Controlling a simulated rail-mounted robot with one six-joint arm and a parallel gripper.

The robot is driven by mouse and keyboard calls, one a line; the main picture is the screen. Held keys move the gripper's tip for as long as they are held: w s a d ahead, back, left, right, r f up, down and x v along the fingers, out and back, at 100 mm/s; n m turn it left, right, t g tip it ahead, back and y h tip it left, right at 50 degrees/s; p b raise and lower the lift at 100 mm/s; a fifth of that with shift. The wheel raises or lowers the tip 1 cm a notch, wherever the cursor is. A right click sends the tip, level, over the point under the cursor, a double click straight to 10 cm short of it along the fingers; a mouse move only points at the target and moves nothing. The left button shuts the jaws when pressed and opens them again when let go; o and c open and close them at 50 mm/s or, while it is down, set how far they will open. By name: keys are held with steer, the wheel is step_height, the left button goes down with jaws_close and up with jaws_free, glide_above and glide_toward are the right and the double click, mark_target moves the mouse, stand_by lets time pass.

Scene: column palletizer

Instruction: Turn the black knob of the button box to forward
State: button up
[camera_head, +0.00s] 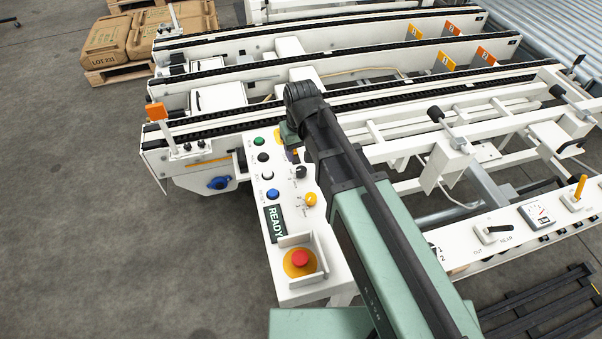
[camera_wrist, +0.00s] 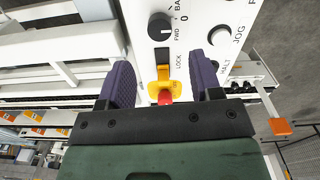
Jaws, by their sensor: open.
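The button box (camera_head: 292,228) is a white sloped panel with buttons, knobs and a display. Its black knob (camera_head: 301,171) sits in the right column, beside my arm. In the wrist view the black knob (camera_wrist: 159,26) is at the top, with FWD, 0 and a partly cut-off BA label on its right. Its pale mark seems to point toward the 0. My gripper (camera_wrist: 163,62) is open, its two purple fingers apart and empty. The fingers straddle the yellow and red lock piece (camera_wrist: 166,88) in the picture; contact cannot be told. The knob lies beyond the fingertips, outside them.
Near the knob are a yellow knob (camera_head: 311,199), a blue button (camera_head: 273,194) and a white button (camera_head: 267,175). A shrouded red emergency stop (camera_head: 300,259) and a READY display (camera_head: 275,224) are lower on the panel. Conveyor rails (camera_head: 240,71) lie behind; open floor is left.

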mark_target(301, 169)
step_height(301, 169, down, 8)
steer(key=b, duration=0.5)
steer(key=shift+r+b, duration=0.2)
steer(key=shift+b, duration=0.2)
steer(key=shift+r, duration=0.1)
steer(key=c, duration=0.9)
